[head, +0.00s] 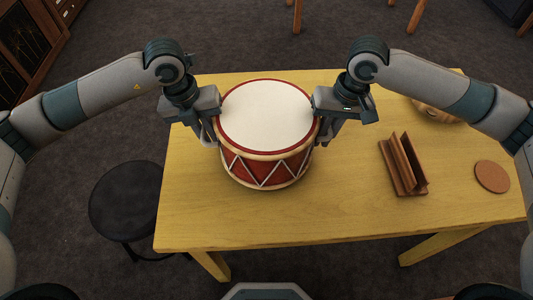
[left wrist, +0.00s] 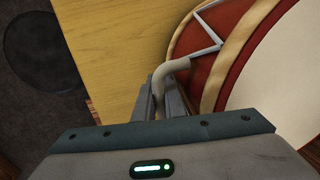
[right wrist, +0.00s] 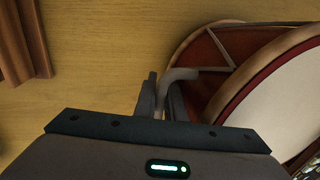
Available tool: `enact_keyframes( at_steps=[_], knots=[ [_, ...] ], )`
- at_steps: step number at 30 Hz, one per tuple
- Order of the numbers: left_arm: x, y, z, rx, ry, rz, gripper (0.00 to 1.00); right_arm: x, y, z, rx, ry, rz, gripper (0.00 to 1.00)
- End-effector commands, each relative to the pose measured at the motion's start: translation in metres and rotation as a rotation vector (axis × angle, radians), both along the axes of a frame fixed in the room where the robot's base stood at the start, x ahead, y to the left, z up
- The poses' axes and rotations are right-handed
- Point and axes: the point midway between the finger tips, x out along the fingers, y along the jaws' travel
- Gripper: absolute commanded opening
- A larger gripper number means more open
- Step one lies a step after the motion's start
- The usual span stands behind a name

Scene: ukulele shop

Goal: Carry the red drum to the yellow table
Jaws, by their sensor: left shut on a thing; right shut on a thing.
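The red drum (head: 264,171) has a white top, cream hoops and white zigzag cords. It is upright over the left part of the yellow table (head: 240,224); I cannot tell whether its base touches the top. My left gripper (head: 212,138) is shut on a curved handle at the drum's left side, and the handle (left wrist: 164,72) shows between its fingers in the left wrist view. My right gripper (head: 322,138) is shut on the matching handle (right wrist: 176,78) at the right side. The drum's far lower side is hidden.
A brown wooden rack (head: 402,166) stands on the table right of the drum, with a round brown disc (head: 491,177) beyond it. A tan rounded object (head: 434,110) lies at the back right, partly behind my arm. A black stool (head: 126,199) stands left of the table. The table's front middle is clear.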

Motion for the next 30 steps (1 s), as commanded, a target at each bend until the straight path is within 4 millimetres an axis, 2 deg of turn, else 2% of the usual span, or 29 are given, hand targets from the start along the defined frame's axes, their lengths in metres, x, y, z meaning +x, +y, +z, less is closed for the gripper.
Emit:
enact_keyframes(
  at_steps=[8,9,11,30],
  knots=[
    [0.0007,0.001,-0.0124,0.001,-0.002,0.001,0.0,0.0007,-0.0011,-0.0124,-0.002,-0.002,-0.002,0.0],
    [0.0003,0.0013,-0.012,0.002,0.0,0.002,0.15,0.0004,-0.0014,-0.0121,-0.003,0.0,-0.002,0.15],
    [0.0003,0.0012,-0.0111,0.002,0.0,0.002,0.28,0.0003,-0.0012,-0.0112,-0.003,0.0,-0.002,0.28],
    [0.0003,-0.0021,-0.0055,-0.008,-0.003,-0.003,0.28,-0.0002,0.003,-0.0092,0.007,-0.002,0.004,0.28]
  ],
)
